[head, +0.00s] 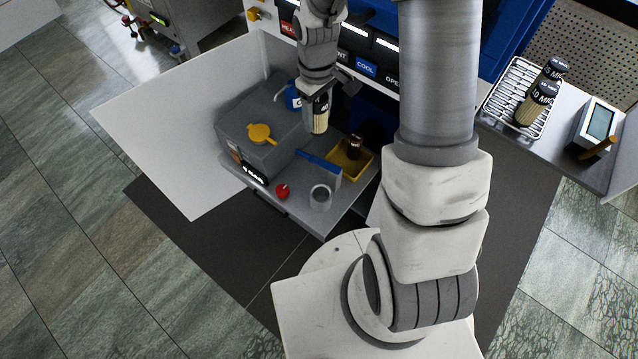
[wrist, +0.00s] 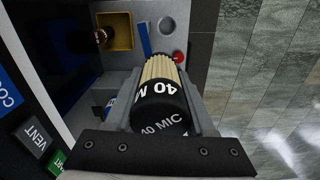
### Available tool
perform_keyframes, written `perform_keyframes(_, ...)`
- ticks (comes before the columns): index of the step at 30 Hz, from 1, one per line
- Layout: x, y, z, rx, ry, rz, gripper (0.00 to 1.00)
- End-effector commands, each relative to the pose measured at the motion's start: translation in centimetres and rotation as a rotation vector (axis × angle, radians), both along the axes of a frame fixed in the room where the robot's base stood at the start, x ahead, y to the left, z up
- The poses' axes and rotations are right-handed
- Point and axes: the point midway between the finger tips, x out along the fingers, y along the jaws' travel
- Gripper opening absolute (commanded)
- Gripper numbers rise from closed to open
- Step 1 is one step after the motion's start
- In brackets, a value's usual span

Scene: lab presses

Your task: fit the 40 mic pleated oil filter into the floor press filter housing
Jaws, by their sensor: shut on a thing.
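My gripper (head: 322,93) is shut on the 40 mic pleated oil filter (head: 319,124), which has a black label band and cream pleats. In the wrist view the filter (wrist: 163,104) lies between the two fingers, with "40 MIC" on its black end and its pleated end pointing away. The filter hangs above the back of a grey shelf, clear of it. A grey open-topped cup (head: 320,198), apparently the filter housing, stands on the shelf's front part, below the filter and apart from it. The cup's round rim also shows in the wrist view (wrist: 167,25), beyond the filter.
Beside the cup are a red knob (head: 282,191), a blue bar (head: 318,163) and a yellow tray (head: 367,170) holding a brown cylinder (head: 355,146). A grey box with a yellow cap (head: 261,134) stands left. At far right, a wire rack (head: 500,95) holds other filters (head: 535,107).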

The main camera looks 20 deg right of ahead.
Motion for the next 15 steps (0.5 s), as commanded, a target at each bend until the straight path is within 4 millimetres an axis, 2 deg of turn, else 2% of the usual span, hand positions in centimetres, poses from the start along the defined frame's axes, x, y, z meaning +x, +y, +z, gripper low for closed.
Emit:
perform_keyframes(1, -0.3, -0.1, -2.7, 0.001, 0.001, 0.081, 0.00)
perform_keyframes(15, -2.3, 0.0, -14.6, 0.006, 0.003, 0.909, 0.00)
